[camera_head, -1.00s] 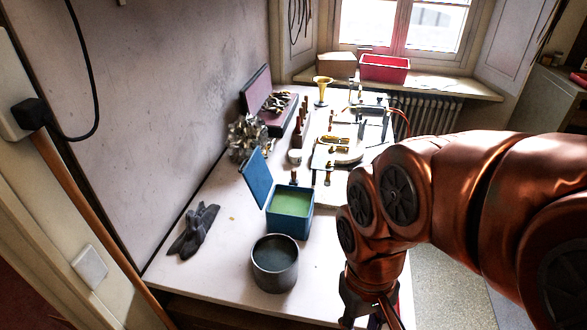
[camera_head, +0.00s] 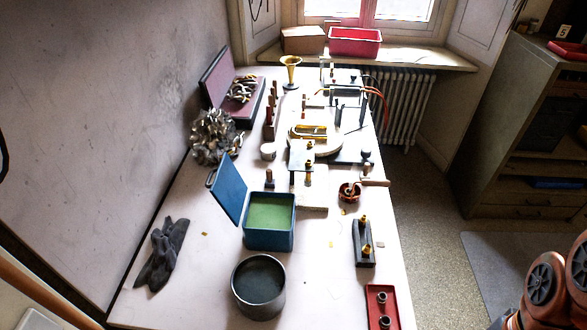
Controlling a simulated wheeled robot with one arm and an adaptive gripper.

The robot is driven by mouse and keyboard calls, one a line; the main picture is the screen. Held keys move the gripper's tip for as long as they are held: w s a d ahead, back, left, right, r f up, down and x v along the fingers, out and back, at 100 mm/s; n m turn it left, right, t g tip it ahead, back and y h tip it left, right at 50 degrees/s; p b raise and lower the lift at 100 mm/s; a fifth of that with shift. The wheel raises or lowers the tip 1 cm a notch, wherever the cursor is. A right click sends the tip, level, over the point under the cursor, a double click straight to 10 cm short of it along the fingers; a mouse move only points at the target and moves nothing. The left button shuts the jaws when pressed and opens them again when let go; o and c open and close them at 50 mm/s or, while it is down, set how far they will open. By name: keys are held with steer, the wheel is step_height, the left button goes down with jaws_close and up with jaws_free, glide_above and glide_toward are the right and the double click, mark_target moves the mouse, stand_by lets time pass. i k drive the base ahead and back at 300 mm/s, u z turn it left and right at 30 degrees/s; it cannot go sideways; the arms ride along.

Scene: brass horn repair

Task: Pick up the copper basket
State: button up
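A small round copper-coloured vessel (camera_head: 349,192) stands on the right part of the long white workbench (camera_head: 215,285). It looks like the copper basket, but it is small in the picture. A pale, wooden-handled thing leans in or over it, and I cannot tell which. My arm shows only as copper-coloured links in the lower right corner, right of the bench. My gripper is out of the picture.
A dark round pot (camera_head: 259,287), an open blue box (camera_head: 270,222), a grey glove (camera_head: 162,255), a black block with brass fittings (camera_head: 364,243) and a red tray (camera_head: 381,305) stand nearby. Floor is open right of the bench, before a cabinet (camera_head: 530,130).

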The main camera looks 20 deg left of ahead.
mark_target(379, 182)
steer(key=z, duration=1.45)
steer(key=k, duration=2.4)
steer(key=u, duration=1.55)
steer(key=i, duration=0.5)
steer(key=u, duration=0.1)
